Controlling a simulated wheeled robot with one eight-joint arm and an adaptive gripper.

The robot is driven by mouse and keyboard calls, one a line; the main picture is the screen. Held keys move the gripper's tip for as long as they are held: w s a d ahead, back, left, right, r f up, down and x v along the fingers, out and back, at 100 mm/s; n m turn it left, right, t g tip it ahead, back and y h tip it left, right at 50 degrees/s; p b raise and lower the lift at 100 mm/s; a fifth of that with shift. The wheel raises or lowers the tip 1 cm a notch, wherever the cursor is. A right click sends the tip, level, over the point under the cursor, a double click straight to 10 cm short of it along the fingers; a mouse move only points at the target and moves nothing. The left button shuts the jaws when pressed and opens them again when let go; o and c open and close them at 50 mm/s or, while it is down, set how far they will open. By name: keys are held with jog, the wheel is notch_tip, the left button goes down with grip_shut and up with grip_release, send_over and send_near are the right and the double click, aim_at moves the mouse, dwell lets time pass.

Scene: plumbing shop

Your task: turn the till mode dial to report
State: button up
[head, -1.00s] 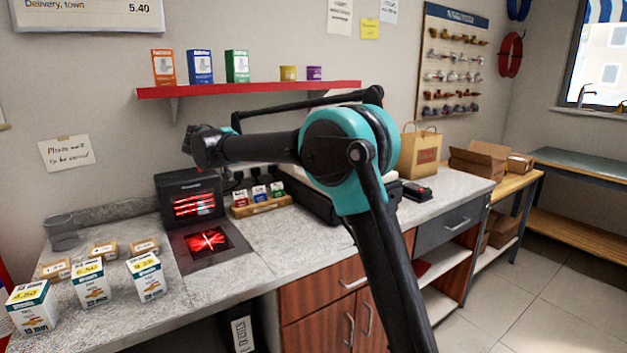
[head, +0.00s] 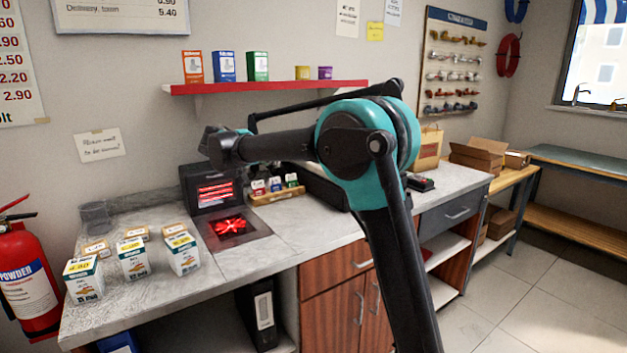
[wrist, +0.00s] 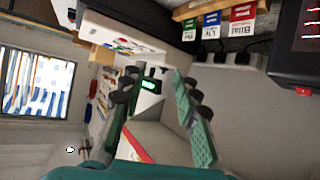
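The till is mostly hidden behind my arm in the head view; a dark body that looks like its lower part (head: 325,190) shows on the counter below the forearm. In the wrist view, a pale and black unit with small coloured keys (wrist: 125,45) looks like the till, with a lit green display (wrist: 150,86) near it. I cannot make out the mode dial or its setting. My gripper (wrist: 155,90) is open and empty, its two fingers apart, with the green display seen between them. In the head view the gripper is mostly hidden behind the forearm.
On the counter (head: 285,248) are a red-lit scanner (head: 230,228), a rack of coloured cards (head: 277,196), several small boxes (head: 132,260) and a card terminal (head: 420,183). A red shelf (head: 280,87) with small boxes hangs above my forearm. A fire extinguisher (head: 28,285) stands left.

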jog(key=s+d+f+n+g+y, duration=0.1)
jog(key=s+d+f+g, duration=0.1)
jog(key=s+d+f, duration=0.45)
jog(key=s+d+f+g, duration=0.1)
jog(key=s+d+f, duration=0.15)
jog(key=d, duration=0.75)
jog(key=s+d+f+n+g+y, duration=0.1)
jog(key=s+d+f+g, duration=0.1)
jog(key=s+d+f, duration=0.45)
jog(key=s+d+f+n+g+y, duration=0.1)
jog(key=s+d+f+y, duration=0.1)
jog(key=s+d+f, duration=0.3)
jog(key=s+d+f+n+y, duration=0.2)
jog(key=s+d+f, duration=0.4)
jog(key=s+f, duration=0.5)
jog(key=s, duration=0.8)
jog(key=shift+s+d+f+g, duration=0.15)
jog(key=shift+s+f+g, duration=0.15)
jog(key=shift+f+g, duration=0.1)
jog(key=shift+r, duration=0.1)
